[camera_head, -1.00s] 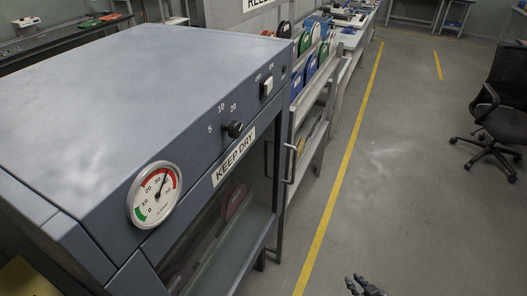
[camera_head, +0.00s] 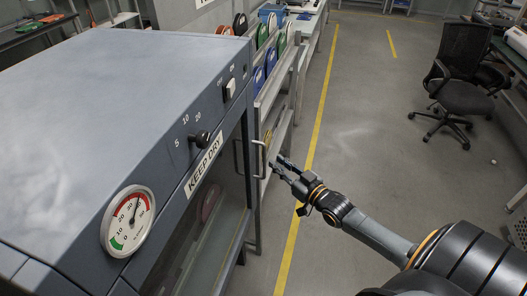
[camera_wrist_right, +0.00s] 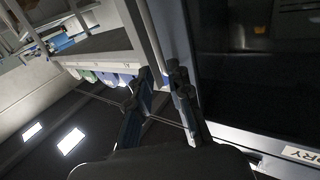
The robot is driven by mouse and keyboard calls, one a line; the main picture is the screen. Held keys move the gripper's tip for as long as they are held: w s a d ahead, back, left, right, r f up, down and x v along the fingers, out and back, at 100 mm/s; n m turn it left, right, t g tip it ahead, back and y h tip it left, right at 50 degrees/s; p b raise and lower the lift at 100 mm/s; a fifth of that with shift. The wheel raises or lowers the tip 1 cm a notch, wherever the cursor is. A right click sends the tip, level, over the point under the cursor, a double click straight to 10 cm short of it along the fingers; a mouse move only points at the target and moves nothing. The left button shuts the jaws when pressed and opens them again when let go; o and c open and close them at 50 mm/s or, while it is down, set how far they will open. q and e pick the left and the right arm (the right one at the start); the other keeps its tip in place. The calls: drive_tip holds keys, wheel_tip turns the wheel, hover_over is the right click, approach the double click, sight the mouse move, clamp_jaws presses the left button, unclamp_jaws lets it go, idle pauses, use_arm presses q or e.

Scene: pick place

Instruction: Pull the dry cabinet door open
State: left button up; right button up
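The dry cabinet (camera_head: 120,110) is a blue-grey box with a gauge, a knob, a switch and a "KEEP DRY" label in the head view. Its dark glass door (camera_head: 185,245) looks closed. A light bar handle (camera_head: 264,160) stands out from the door's far edge. My right gripper (camera_head: 278,165) is just right of the handle, fingers spread and apparently empty. In the right wrist view the gripper (camera_wrist_right: 160,80) points at the handle bar (camera_wrist_right: 150,30), which runs down toward the gap between the fingertips. Whether they touch cannot be told. My left gripper is out of view.
A shelf rack with coloured spools (camera_head: 270,62) stands right beyond the cabinet, close to the handle. The floor right of the yellow line (camera_head: 310,150) is clear up to a black office chair (camera_head: 462,85).

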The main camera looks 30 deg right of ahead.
drive_tip(key=w, duration=0.7)
drive_tip(key=shift+w+a, duration=0.2)
drive_tip(key=shift+a, duration=0.25)
drive_tip(key=shift+c, duration=0.4)
clamp_jaws()
